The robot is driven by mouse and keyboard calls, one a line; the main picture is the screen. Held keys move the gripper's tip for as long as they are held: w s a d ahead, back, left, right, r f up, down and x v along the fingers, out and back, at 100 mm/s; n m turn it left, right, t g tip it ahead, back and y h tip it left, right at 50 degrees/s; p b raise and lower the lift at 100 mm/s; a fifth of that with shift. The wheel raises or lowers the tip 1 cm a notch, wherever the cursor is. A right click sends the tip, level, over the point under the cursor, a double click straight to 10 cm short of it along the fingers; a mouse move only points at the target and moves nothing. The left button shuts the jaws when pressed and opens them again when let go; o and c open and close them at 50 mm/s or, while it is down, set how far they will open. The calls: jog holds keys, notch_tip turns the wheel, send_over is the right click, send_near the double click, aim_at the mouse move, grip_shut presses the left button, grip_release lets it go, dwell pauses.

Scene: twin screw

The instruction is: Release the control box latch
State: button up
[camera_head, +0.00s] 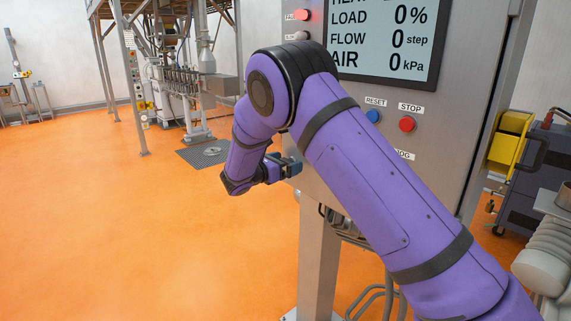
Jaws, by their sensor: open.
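The control box (460,130) is a grey metal cabinet on a post at the centre right. Its front carries a screen (376,75), a blue RESET button (373,116) and a red STOP button (407,124). My purple arm crosses in front of the box and hides much of its lower front. My gripper (293,167) is small in the picture, at the box's lower left edge, and is open. I cannot tell whether it touches the box. I cannot make out the latch; the arm or gripper may hide it.
A yellow bin (510,140) and a dark cabinet (545,165) stand at right. Machinery on a steel frame (180,80) stands at the back. The orange floor (120,230) at left is clear.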

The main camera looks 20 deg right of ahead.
jog(key=c, duration=0.9)
